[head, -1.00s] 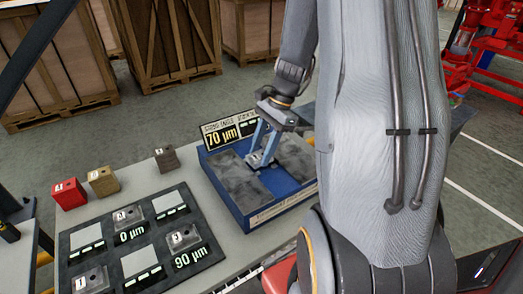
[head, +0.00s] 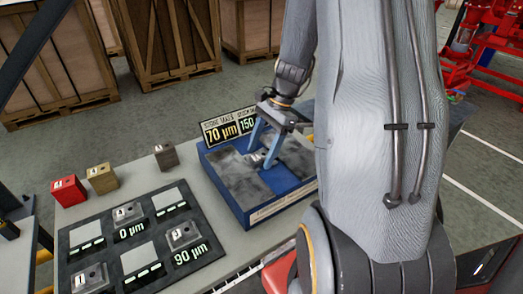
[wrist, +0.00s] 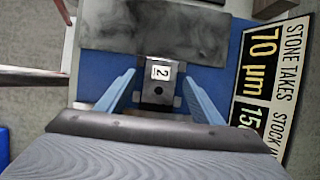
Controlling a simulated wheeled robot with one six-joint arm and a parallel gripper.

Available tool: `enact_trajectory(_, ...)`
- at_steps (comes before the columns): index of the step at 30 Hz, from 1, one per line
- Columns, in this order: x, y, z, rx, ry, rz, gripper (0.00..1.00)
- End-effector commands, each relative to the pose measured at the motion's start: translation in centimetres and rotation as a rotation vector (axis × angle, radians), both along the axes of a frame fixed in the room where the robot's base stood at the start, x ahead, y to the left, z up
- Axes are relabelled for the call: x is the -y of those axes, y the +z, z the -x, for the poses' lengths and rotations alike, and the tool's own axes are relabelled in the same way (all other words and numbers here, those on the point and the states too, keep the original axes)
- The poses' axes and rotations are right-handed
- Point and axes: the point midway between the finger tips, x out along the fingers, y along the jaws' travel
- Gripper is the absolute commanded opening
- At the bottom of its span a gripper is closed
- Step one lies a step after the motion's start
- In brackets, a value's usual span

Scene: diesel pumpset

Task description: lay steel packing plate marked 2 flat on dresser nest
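The steel packing plate marked 2 (wrist: 161,85) lies between the two grey stones of the blue dresser (head: 238,214), and it also shows small in the head view (head: 260,155). It looks flat on the dark nest there; the nest itself is mostly hidden under it. My gripper (wrist: 159,82) is open, its two blue fingers standing apart on either side of the plate with gaps visible in the wrist view. In the head view my gripper (head: 260,158) reaches down into the dresser from above.
A sign reading 70 µm (head: 222,130) stands at the dresser's back edge, near my gripper. A dark board (head: 150,287) with several spaces and other plates lies to the left. Red (head: 68,191), tan (head: 102,182) and dark (head: 165,157) blocks stand behind it.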

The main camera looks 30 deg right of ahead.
Motion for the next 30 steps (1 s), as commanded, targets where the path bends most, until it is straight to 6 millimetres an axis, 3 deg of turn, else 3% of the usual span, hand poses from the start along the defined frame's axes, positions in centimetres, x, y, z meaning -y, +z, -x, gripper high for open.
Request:
enact_trajectory(8, 0.5, 1.0, -0.1, 0.004, 0.001, 0.002, 0.61)
enact_trajectory(21, 2.8, 6.7, -0.1, 0.002, -0.001, 0.001, 0.61)
enact_trajectory(30, 3.0, 7.2, -0.1, 0.000, 0.000, 0.000, 0.61)
